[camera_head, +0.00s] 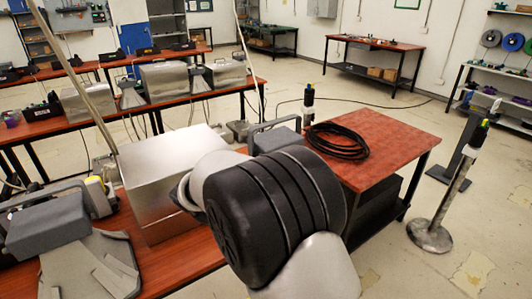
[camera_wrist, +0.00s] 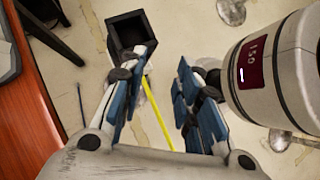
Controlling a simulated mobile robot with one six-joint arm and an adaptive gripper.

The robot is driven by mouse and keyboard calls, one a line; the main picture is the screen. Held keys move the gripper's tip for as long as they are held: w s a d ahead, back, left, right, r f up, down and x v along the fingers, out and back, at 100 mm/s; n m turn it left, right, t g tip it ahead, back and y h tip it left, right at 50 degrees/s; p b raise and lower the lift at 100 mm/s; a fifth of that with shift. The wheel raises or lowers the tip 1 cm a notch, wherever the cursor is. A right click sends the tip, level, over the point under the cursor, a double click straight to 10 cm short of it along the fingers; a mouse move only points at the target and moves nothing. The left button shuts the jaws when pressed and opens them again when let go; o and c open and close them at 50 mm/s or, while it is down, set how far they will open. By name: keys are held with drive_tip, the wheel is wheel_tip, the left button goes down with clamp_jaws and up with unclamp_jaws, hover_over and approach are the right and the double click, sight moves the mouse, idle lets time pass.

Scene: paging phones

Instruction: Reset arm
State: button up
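My gripper (camera_wrist: 156,78) shows in the wrist view. Its two fingers with blue pads stand well apart, with nothing held between them. It points down towards the pale floor, with the edge of a red-brown surface to the left. In the head view my arm covers the middle, and the gripper itself is hidden. A grey handset-like unit (camera_head: 62,222) sits on a bench at the left. Another grey handset-shaped part (camera_head: 274,133) shows beyond my arm, partly hidden by it.
A metal box (camera_head: 165,175) stands left of my arm. A red-topped table (camera_head: 385,145) with coiled black cable (camera_head: 337,141) is behind it. A post with a round base (camera_head: 430,235) stands on the floor at right. A dark square tube (camera_wrist: 130,35) lies beyond my fingertips.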

drive_tip(key=s+d+r+m+t+y, duration=0.2)
drive_tip(key=s+d+r+m+y, duration=0.4)
drive_tip(key=s+d+r+m, duration=0.65)
drive_tip(key=s+d+m+t+y, duration=0.1)
drive_tip(key=s+m+t, duration=0.2)
drive_tip(key=s+m, duration=0.2)
drive_tip(key=s, duration=0.2)
drive_tip(key=shift+s+r+m+y, duration=0.3)
drive_tip(key=shift+r+m+y, duration=0.05)
drive_tip(key=shift+y, duration=0.05)
